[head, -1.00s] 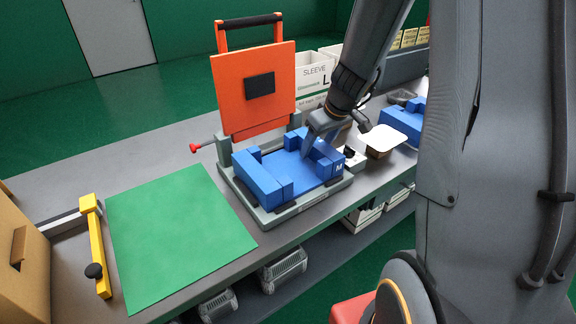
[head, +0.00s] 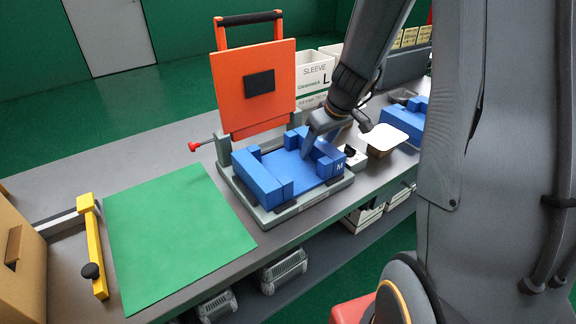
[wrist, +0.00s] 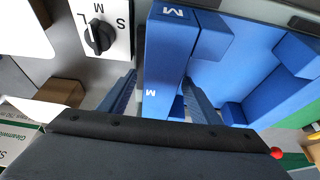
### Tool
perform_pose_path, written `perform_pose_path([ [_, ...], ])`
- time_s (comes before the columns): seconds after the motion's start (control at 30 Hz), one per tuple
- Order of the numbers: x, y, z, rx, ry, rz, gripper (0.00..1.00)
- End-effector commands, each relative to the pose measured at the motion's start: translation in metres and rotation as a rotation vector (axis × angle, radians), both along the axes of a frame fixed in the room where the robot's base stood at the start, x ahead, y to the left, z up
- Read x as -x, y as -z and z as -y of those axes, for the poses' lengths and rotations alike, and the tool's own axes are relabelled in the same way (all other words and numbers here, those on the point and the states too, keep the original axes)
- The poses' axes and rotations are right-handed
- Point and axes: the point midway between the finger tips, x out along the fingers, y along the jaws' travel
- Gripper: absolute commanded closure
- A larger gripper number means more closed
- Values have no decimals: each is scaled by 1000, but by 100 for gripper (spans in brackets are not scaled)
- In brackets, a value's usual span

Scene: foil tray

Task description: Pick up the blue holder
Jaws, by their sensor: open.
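The blue holder (head: 312,172), marked M, sits in the grey base of a press with a raised orange lid. My gripper (head: 310,152) is down at the holder's right-hand wall. In the wrist view my gripper (wrist: 160,90) is open, with one blue-grey finger on each side of the holder's M-marked wall (wrist: 166,60). Whether the fingers touch the wall is not clear. The dark gripper body hides the near part of the wall there.
The orange lid (head: 256,92) stands upright behind the holder. A green mat (head: 175,235) lies to the left. A white-topped box (head: 385,138) and another blue holder (head: 408,117) are to the right. A dial panel (wrist: 104,30) is beside the base.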

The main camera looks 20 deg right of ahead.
Motion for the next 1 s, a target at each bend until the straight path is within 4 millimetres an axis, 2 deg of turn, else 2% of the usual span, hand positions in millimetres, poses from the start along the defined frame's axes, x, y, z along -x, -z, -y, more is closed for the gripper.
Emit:
perform_pose_path([
  [0.3,0,0,0,0,0,0,42],
  [0.6,0,0,0,0,0,0,93],
  [0.67,0,0,0,0,0,0,100],
  [1.0,0,-3,0,1,-1,1,100],
])
